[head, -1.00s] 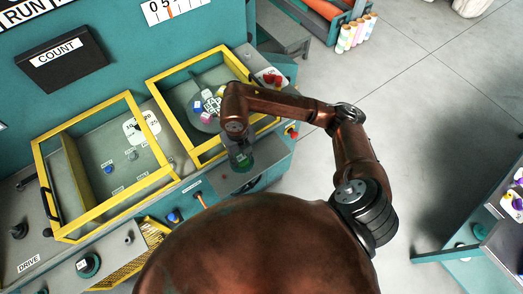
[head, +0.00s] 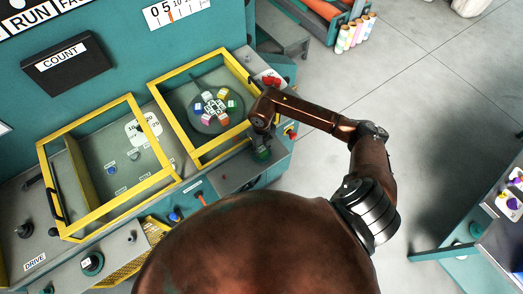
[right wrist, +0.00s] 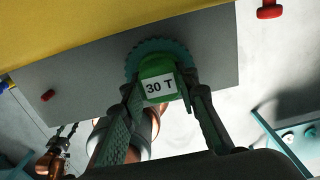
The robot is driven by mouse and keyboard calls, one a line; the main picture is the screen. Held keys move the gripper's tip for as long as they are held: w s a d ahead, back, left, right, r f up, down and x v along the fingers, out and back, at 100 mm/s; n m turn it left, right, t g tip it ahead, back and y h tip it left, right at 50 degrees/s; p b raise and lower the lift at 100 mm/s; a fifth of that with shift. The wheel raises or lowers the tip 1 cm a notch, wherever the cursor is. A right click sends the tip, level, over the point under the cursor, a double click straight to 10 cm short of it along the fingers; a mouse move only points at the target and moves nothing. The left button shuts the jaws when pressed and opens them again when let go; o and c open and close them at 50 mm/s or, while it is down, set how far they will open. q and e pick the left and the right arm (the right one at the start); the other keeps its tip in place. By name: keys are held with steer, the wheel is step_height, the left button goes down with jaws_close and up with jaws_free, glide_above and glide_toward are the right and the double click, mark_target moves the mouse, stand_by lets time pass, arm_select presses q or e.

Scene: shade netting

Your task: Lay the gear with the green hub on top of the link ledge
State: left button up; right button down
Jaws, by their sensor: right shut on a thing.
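The gear with the green hub (right wrist: 160,66) shows in the right wrist view, with a dark teal toothed rim and a white "30 T" label on the hub. My right gripper (right wrist: 161,92) is shut on the hub, one finger on each side. In the head view my right gripper (head: 262,153) is over the right end of the machine's front, small and partly hidden by my arm. A flat grey ledge (head: 233,172), which looks like the link ledge, lies below and left of it. A grey plate (right wrist: 85,85) lies behind the gear in the wrist view; I cannot tell whether they touch. My left gripper is out of view.
Two yellow-framed windows (head: 172,176) stand left of the gripper; the right one covers a round plate (head: 205,124) with coloured blocks. A red knob (right wrist: 269,10) shows at the wrist view's upper right. Open floor (head: 430,110) lies right of the machine.

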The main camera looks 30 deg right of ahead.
mark_target(261, 149)
steer(key=shift+f, duration=0.65)
steer(key=shift+f, duration=0.1)
steer(key=c, duration=2)
jaws_free()
steer(key=shift+f, duration=0.15)
steer(key=o, duration=0.5)
steer(key=shift+r, duration=0.2)
step_height(261, 149, up, 12)
steer(key=shift+b, duration=0.9)
